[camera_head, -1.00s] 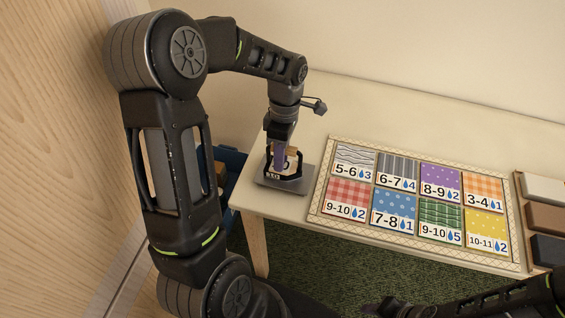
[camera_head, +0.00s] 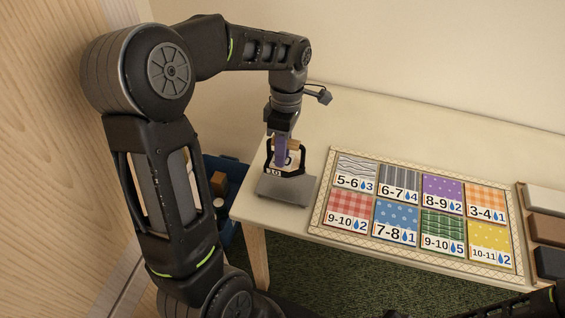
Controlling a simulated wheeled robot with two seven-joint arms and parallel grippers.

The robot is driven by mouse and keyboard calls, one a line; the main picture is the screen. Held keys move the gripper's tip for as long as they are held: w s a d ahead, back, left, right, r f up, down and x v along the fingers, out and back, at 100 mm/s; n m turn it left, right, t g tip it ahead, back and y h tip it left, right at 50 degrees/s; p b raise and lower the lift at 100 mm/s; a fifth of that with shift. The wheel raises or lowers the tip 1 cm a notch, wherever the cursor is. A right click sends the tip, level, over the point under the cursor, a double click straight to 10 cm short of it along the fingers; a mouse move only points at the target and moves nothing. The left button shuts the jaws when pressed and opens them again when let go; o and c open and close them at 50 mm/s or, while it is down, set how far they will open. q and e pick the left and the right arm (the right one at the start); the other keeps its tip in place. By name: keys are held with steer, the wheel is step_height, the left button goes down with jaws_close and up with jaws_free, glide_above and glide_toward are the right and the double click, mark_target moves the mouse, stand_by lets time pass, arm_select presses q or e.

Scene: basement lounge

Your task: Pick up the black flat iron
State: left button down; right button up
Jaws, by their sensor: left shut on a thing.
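My left gripper (camera_head: 284,152) comes down over the front left corner of the table and is shut on the black flat iron (camera_head: 285,172). The iron is small and dark, with a pale number label on it, and my fingers partly hide it. It appears upright, just above a flat grey plate (camera_head: 284,190) on the table. My right gripper does not show clearly; only dark parts of my right arm show along the bottom right edge.
Right of the plate, a bordered board (camera_head: 321,219) holds several patterned, numbered cards. White, brown and black blocks (camera_head: 546,229) sit at the far right. A blue bin (camera_head: 229,165) with things in it stands left of the table (camera_head: 400,112). The back of the tabletop is clear.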

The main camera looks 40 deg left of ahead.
arm_select(q)
steer(key=shift+r, duration=1.9)
